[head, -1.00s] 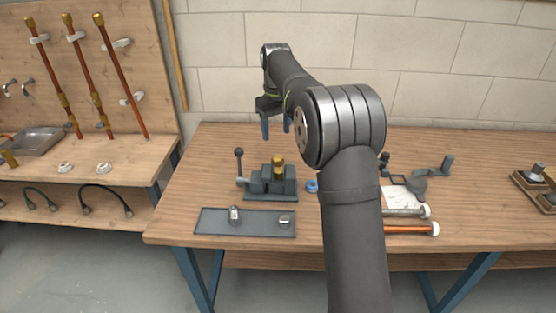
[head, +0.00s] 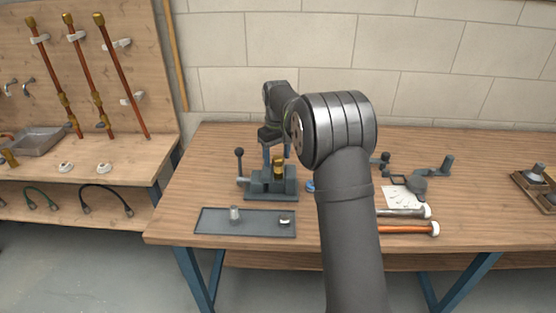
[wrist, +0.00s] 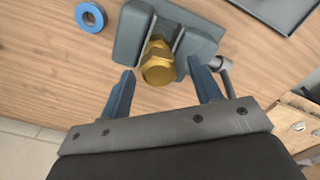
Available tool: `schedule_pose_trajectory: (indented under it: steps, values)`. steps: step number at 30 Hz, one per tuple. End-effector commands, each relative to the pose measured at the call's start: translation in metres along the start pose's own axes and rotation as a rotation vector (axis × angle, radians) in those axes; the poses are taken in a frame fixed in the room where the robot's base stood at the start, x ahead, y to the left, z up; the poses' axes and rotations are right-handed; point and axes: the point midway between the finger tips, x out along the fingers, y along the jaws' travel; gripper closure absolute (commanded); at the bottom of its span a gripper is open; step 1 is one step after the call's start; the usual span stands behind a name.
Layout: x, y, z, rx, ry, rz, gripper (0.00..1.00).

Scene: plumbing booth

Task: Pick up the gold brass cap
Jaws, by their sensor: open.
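The gold brass cap (head: 278,165) sits upright at the top of a grey vise (head: 265,184) on the workbench. In the wrist view the cap (wrist: 158,64) shows its hex sides between the vise's two jaw blocks. My gripper (head: 275,156) is just above and behind the vise in the head view. In the wrist view my gripper (wrist: 157,76) is open and empty, with one blue finger on each side of the cap and apart from it. Whether the fingertips are level with the cap is hard to tell.
A blue tape ring (wrist: 90,17) lies beside the vise. A grey tray (head: 258,229) with small metal fittings lies in front of it. The vise's lever (head: 239,163) stands up at its left. Pipes (head: 408,229) lie to the right.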

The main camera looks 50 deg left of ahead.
Motion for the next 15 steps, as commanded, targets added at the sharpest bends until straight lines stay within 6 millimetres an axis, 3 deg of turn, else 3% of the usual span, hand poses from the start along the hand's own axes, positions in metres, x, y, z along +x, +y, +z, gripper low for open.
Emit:
schedule_pose_trajectory:
  steps: [1, 8, 15]
  values:
    - [-0.0002, 0.0000, 0.0000, 0.000, 0.000, 0.000, 0.44]
    - [-0.0005, 0.0000, -0.0001, 0.000, 0.000, 0.000, 0.89]
    - [-0.0009, 0.0000, -0.0001, 0.000, 0.001, 0.000, 0.91]
